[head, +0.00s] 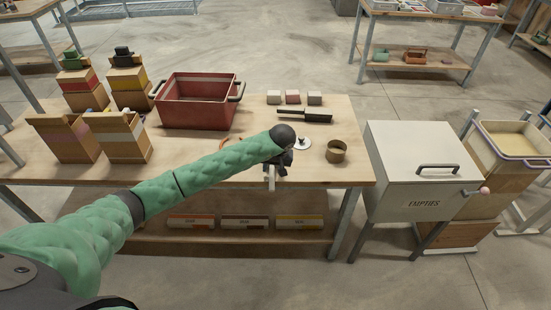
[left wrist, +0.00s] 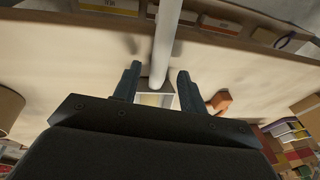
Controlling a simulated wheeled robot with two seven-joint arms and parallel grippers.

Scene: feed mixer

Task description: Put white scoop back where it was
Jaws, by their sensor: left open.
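The white scoop (left wrist: 166,40) shows in the left wrist view as a pale handle running from the top edge down between my fingers, with a square, hollow end beyond them. In the head view a small part of it (head: 271,184) shows at the table's front edge, below my gripper. My left gripper (head: 276,169) is over the front of the wooden table. In the left wrist view its two fingers (left wrist: 157,76) stand apart, one on each side of the scoop, with gaps visible. My gripper hides most of the scoop in the head view. My right gripper is out of view.
A brass cup (head: 337,152), a round lid (head: 304,144), a dark-handled tool (head: 305,116) and three small blocks (head: 293,97) are near my gripper. A red crate (head: 197,113) and several cardboard boxes (head: 118,140) stand left. A white "EMPTIES" box (head: 405,155) stands right.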

